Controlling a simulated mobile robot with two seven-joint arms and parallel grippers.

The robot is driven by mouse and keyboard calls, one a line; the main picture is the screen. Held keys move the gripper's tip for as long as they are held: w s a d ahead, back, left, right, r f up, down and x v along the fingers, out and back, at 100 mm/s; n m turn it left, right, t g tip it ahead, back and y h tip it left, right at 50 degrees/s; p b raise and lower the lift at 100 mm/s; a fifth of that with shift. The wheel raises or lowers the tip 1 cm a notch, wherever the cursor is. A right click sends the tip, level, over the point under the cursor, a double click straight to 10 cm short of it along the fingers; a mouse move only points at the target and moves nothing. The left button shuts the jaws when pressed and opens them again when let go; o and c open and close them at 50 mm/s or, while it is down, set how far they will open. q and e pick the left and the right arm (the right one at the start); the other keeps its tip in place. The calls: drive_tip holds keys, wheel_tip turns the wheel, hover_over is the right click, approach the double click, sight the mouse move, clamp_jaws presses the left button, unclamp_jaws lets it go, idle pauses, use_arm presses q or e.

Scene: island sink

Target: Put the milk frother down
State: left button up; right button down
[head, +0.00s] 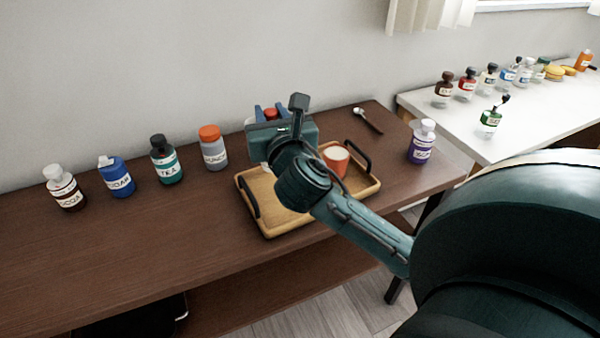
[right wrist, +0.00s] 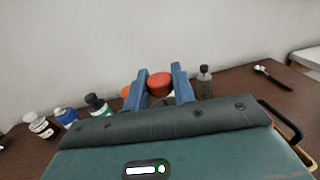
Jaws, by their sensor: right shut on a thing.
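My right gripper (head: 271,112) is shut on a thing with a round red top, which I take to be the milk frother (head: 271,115). Its red top also shows between the blue fingers in the right wrist view (right wrist: 160,83). The rest of it is hidden by the gripper, so I cannot tell whether it touches anything below. In the head view the gripper is over the back left part of a wooden tray (head: 277,229) with dark handles. An orange cup (head: 336,158) with a pale top stands on the tray. My left gripper is not in view.
Cocoa (head: 65,188), blue (head: 117,178), tea (head: 166,161) and orange-capped (head: 213,150) bottles stand left of the tray. A grey bottle (right wrist: 204,82) stands behind the gripper. A dark-handled utensil (head: 368,121) and purple bottle (head: 422,143) are at right. The front left tabletop is clear.

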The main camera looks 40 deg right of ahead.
wheel_tip(320, 180, down, 5)
drive_tip(key=shift+w+r+b, duration=0.1)
drive_tip(key=shift+r+b, duration=0.1)
drive_tip(key=shift+b, duration=0.65)
wheel_tip(320, 180, down, 5)
drive_tip(key=shift+f+b, duration=0.1)
drive_tip(key=shift+b, duration=0.85)
drive_tip(key=shift+f, duration=0.15)
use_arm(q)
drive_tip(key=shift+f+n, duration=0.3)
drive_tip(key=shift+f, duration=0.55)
use_arm(e)
drive_tip(key=shift+f, duration=0.1)
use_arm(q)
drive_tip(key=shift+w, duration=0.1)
use_arm(e)
drive_tip(key=c, duration=1.2)
unclamp_jaws()
drive_tip(key=shift+o, duration=0.2)
